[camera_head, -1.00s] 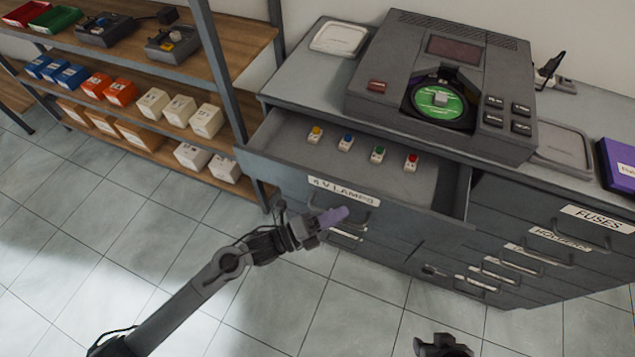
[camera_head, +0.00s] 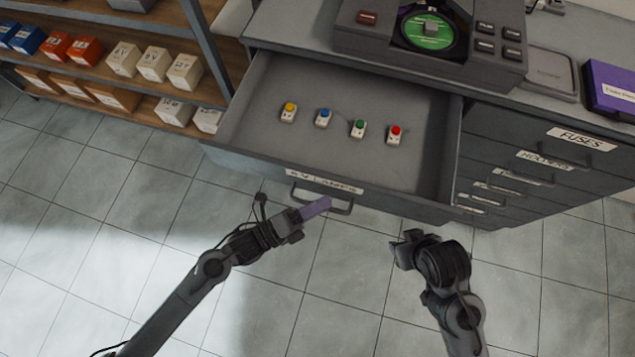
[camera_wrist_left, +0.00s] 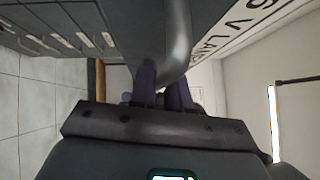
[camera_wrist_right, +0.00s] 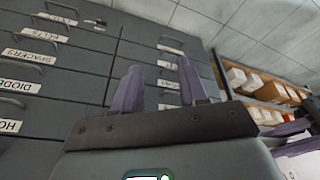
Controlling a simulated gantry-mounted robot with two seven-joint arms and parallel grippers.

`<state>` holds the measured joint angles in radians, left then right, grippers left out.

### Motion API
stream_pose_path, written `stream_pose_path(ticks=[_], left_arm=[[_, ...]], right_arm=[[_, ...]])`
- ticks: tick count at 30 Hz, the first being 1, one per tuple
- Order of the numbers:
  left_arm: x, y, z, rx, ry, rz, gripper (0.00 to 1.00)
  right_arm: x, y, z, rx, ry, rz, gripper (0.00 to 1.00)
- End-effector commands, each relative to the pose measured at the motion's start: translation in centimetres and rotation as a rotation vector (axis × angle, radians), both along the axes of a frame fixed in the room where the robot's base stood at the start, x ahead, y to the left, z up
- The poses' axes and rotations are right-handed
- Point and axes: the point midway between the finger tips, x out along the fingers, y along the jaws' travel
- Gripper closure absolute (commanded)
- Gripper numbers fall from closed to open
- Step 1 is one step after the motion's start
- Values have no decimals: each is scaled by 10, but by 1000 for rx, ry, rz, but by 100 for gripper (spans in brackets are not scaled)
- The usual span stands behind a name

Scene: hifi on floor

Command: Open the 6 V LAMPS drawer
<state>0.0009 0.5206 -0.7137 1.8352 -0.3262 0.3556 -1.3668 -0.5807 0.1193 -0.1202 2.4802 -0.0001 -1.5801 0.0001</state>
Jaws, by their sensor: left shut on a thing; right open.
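The 6 V LAMPS drawer (camera_head: 300,160) is pulled well out of the grey cabinet in the head view. Several small lamps with yellow, blue, green and red caps lie in a row inside it. My left gripper (camera_head: 318,207) is at the drawer's front handle (camera_head: 342,208), shut on it. In the left wrist view the purple fingers (camera_wrist_left: 160,85) close around the handle bar, beside the drawer's label (camera_wrist_left: 235,30). My right gripper (camera_head: 400,245) is open and empty, apart from the drawer, below its right front. In the right wrist view its fingers (camera_wrist_right: 158,88) stand apart.
A device with a green disc (camera_head: 430,32) stands on the cabinet top, near a grey tray (camera_head: 550,72) and a purple box (camera_head: 612,88). The FUSES drawer (camera_head: 560,130) is closed at right. A shelf with boxes (camera_head: 150,62) stands left. The tiled floor in front is clear.

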Motion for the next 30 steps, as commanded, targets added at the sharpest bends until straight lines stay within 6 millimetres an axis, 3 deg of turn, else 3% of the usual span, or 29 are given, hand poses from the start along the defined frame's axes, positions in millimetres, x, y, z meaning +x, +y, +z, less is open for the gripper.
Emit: stream_pose_path(ticks=[5,6,9,20,30], left_arm=[[0,0,0,0,-1,0,100],[0,0,0,0,-1,0,77],[0,0,0,0,-1,0,64],[-1,4,-1,2,1,0,64],[-20,47,-8,6,2,0,64]], right_arm=[[0,-1,0,-5,0,4,57],[0,-1,0,-5,0,4,57],[0,-1,0,-5,0,4,57],[0,-1,0,-3,1,1,57],[0,1,3,2,0,-1,57]])
